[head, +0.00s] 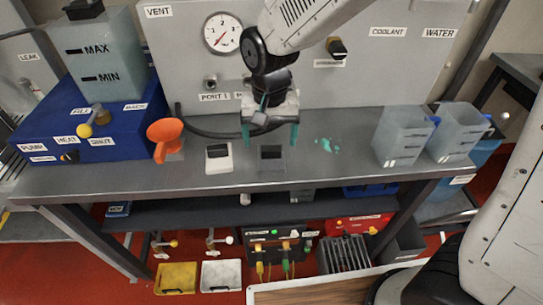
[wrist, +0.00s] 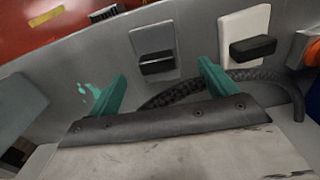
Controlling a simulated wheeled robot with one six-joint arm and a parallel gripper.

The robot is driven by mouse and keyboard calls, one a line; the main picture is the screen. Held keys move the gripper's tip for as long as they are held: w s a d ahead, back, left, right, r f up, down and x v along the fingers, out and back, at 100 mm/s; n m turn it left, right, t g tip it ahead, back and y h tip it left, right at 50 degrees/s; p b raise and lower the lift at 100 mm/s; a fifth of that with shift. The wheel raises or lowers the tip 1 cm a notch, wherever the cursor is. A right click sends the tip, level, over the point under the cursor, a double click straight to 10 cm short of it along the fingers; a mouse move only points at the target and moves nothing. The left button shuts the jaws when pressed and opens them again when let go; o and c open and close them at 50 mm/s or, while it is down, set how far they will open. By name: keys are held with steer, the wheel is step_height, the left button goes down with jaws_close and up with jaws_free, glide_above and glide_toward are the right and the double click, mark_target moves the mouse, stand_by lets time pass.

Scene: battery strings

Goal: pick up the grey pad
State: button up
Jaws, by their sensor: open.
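The grey pad (head: 271,164) lies on the grey bench, a flat plate with a dark block-shaped grip on it. It also shows in the wrist view (wrist: 151,38), upper middle, with its black grip towards my fingers. My gripper (head: 270,138) is open and empty, its teal fingers pointing down above the bench. In the head view the fingers straddle the pad's line just behind it. In the wrist view my gripper (wrist: 163,76) has the pad ahead, between the finger lines and apart from them. Exact finger height is unclear.
A white pad (head: 218,165) with a black grip lies left of the grey one. A teal spill (head: 325,145) and two translucent jugs (head: 402,137) are right. A black hose (wrist: 265,78) lies near my fingers.

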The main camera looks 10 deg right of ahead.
mark_target(271, 148)
step_height(271, 148, down, 5)
steer(key=shift+d+f, duration=0.1)
steer(key=shift+d, duration=0.05)
steer(key=c, duration=1.1)
steer(key=shift+r, duration=0.2)
